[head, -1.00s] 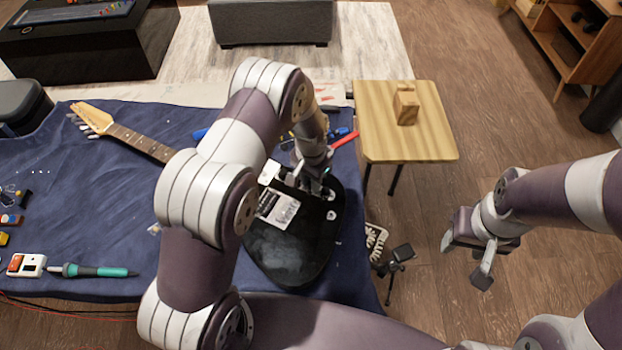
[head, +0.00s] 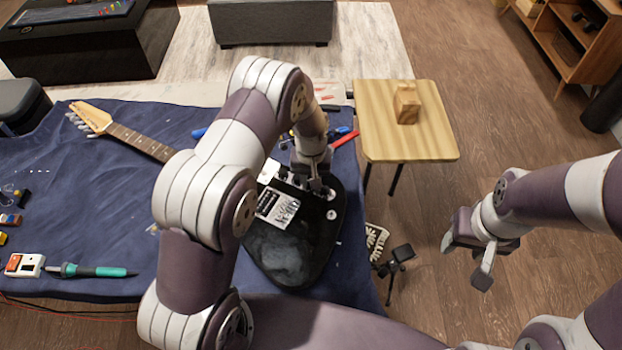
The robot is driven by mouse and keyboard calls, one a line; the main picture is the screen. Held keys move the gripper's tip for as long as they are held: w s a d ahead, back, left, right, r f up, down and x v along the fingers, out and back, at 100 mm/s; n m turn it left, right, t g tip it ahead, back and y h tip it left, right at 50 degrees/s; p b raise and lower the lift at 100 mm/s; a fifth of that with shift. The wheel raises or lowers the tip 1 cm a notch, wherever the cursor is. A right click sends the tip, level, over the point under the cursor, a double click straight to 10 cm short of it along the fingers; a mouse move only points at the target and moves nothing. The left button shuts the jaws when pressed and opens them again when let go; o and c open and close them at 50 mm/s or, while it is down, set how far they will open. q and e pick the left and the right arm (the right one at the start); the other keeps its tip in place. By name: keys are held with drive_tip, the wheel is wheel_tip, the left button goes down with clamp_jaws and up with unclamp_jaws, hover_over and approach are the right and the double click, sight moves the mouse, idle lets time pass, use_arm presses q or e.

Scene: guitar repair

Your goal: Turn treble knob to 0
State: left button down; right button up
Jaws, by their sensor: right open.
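The guitar lies on the blue cloth of the table, its neck (head: 140,142) pointing to the upper left and its black body (head: 290,250) near the table's right end. Two small light knobs (head: 331,215) show at the right side of the body; I cannot tell which one is the treble knob. My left gripper (head: 314,186) is over the upper right part of the body, close to the surface. Its fingers are small and partly hidden, so its opening is unclear. My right gripper (head: 462,262) is open and empty over the floor, right of the table.
A small wooden table (head: 385,135) with a wooden block (head: 407,104) stands beyond the right end. A teal soldering iron (head: 95,271) lies at the cloth's left front. A red-handled tool (head: 345,139) lies behind the body. A small black stand (head: 397,262) is on the floor.

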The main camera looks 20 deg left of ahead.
use_arm(q)
drive_tip(key=shift+n, duration=1.6)
drive_tip(key=c, duration=1.2)
unclamp_jaws()
wheel_tip(320, 180, up, 13)
drive_tip(key=shift+f+b, duration=0.1)
drive_tip(key=shift+b, duration=0.6)
